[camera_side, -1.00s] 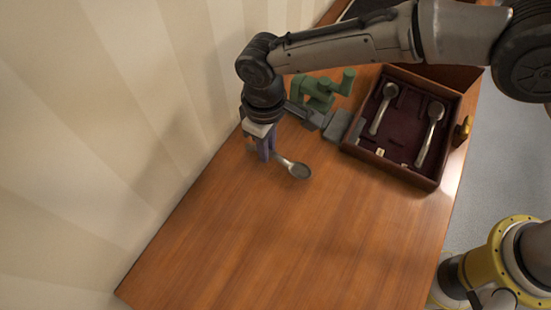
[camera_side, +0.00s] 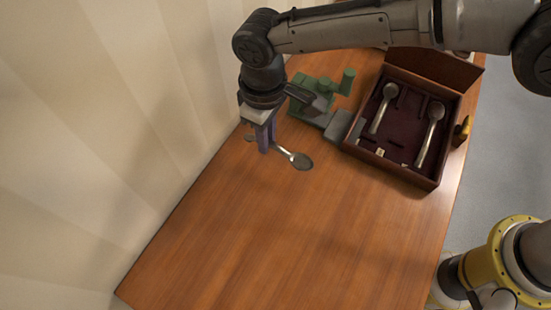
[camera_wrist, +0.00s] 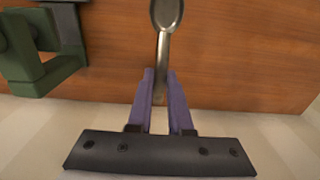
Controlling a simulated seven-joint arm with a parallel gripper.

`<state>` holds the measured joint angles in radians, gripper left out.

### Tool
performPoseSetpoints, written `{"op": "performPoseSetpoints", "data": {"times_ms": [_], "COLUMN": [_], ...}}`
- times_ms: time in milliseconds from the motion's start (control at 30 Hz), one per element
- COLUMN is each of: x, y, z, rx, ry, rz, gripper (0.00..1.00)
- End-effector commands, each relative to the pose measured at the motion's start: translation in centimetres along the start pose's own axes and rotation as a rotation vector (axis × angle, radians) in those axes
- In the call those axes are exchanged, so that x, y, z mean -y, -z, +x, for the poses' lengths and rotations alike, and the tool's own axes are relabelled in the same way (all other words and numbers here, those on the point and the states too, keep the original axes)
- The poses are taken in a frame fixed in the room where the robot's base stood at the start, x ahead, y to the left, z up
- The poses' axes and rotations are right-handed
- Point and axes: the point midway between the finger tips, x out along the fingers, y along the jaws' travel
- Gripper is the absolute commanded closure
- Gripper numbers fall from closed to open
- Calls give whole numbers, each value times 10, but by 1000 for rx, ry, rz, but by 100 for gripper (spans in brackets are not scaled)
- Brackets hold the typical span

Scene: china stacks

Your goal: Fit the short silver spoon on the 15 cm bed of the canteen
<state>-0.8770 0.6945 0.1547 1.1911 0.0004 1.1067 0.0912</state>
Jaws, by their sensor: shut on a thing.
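My gripper (camera_side: 266,138) has its purple fingers shut on the handle of a silver spoon (camera_side: 301,161). The spoon's bowl points right, away from the wall, in the side view. In the wrist view the spoon (camera_wrist: 166,14) runs up from between the fingertips (camera_wrist: 160,78), its bowl cut by the top edge. The spoon is close above the table; I cannot tell whether it touches. The canteen (camera_side: 400,173) is an open wooden box with a dark red lining, at the upper right. Two silver spoons lie in it, and other beds in the lining look bare.
A green fixture (camera_side: 322,92) with a grey block (camera_side: 339,125) stands between my gripper and the canteen; it also shows in the wrist view (camera_wrist: 32,55). The striped wall is close on the left. The wooden table (camera_side: 270,235) is clear in front.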

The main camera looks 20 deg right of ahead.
Motion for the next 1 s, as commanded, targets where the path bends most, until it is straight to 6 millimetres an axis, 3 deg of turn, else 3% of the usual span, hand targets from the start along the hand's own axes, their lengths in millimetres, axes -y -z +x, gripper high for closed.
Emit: {"op": "performPoseSetpoints", "data": {"times_ms": [567, 1000], "x": [0, 0], "y": [1, 1], "z": [-11, -118], "rx": [-4, -7], "ry": [0, 1], "rz": [0, 0], "gripper": [100, 100]}}
